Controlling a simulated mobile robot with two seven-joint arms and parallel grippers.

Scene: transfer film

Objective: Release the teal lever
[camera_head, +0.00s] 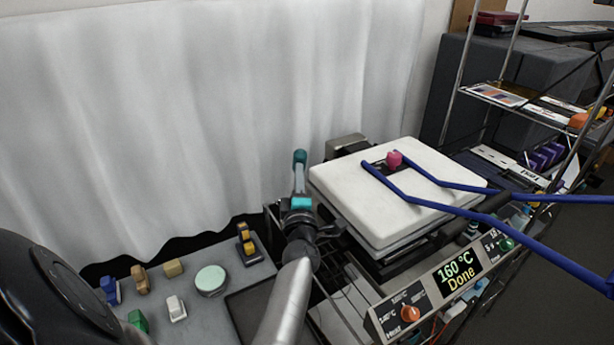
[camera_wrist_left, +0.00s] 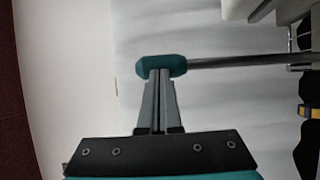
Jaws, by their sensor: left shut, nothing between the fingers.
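The lever's teal knob (camera_head: 300,157) stands at the left of the white-topped press (camera_head: 345,190). In the left wrist view the knob (camera_wrist_left: 161,67) sits at the end of a grey rod (camera_wrist_left: 240,62) that runs off to the right. My left gripper (camera_head: 299,174) is shut and empty. In the left wrist view its closed fingertips (camera_wrist_left: 160,78) are right at the knob and overlap its lower edge; I cannot tell whether they touch. In the head view my gripper and arm hide most of the lever's rod. My right gripper is not in view.
Blue bars (camera_head: 430,205) cross the press from the right, near a pink knob (camera_head: 394,159). A grey tray (camera_head: 235,275) at lower left carries several small coloured pieces. A white curtain (camera_head: 200,110) hangs behind; a wire shelf stands at right.

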